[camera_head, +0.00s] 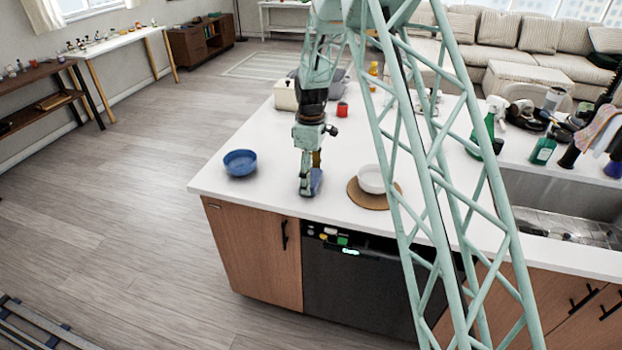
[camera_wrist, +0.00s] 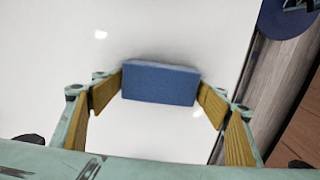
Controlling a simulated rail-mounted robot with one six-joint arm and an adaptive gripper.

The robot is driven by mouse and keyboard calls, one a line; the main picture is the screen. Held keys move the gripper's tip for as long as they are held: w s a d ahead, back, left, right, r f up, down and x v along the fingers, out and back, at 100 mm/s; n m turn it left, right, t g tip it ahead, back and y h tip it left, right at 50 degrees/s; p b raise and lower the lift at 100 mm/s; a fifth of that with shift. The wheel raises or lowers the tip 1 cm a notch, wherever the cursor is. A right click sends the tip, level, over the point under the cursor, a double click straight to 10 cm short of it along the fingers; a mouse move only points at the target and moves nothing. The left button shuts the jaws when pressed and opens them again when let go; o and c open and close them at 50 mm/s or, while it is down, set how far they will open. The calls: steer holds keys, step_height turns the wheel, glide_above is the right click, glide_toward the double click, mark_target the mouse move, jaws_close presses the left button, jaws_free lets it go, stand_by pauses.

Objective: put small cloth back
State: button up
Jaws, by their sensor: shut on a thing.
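My gripper (camera_head: 312,183) is over the near left part of the white island counter, pointing down. It is shut on a blue block-shaped thing (camera_wrist: 160,84), which may be the small folded cloth or a sponge; I cannot tell which. The blue thing also shows at the fingertips in the head view (camera_head: 317,184). In the wrist view its two short ends meet the yellow finger pads. It is at or just above the counter; the exact gap cannot be told. A pinkish, multicoloured cloth (camera_head: 597,135) hangs at the far right by the sink.
A blue bowl (camera_head: 240,162) stands left of my gripper, near the counter's left edge. A white bowl (camera_head: 372,179) on a round brown mat (camera_head: 374,202) is close on the right. A red cup (camera_head: 342,109) stands behind. The sink (camera_head: 570,196) and several bottles are at right.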

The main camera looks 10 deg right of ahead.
steer(key=shift+f, duration=0.15)
steer(key=o, duration=0.8)
steer(key=shift+r, duration=0.2)
step_height(320, 180, up, 12)
steer(key=shift+f+p, duration=0.1)
steer(key=shift+p, duration=0.2)
stand_by(1.0)
